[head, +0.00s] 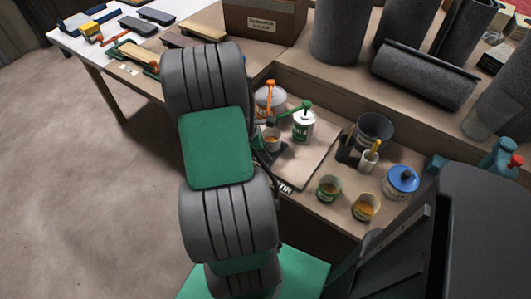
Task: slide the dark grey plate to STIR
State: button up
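A small dark label (285,187) with white letters, partly cut off by my arm, sits at the front edge of a tan board (318,158); its visible letters seem to end in "TIR". A small cup (272,139) with a tan rim stands on the board, beside the white can with a green pump (303,126). A dark edge shows below the cup, right beside my arm; I cannot tell whether it is the dark grey plate or part of my gripper. My arm covers the area to its left. My gripper's fingers cannot be made out.
A can with an orange pump (269,100) stands behind the cup. To the right are a dark bucket (374,130), a green cup (328,188), a yellow cup (366,207) and a blue-lidded tub (401,181). The floor at left is clear.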

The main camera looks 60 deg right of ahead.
grip_shut()
dwell(1.1)
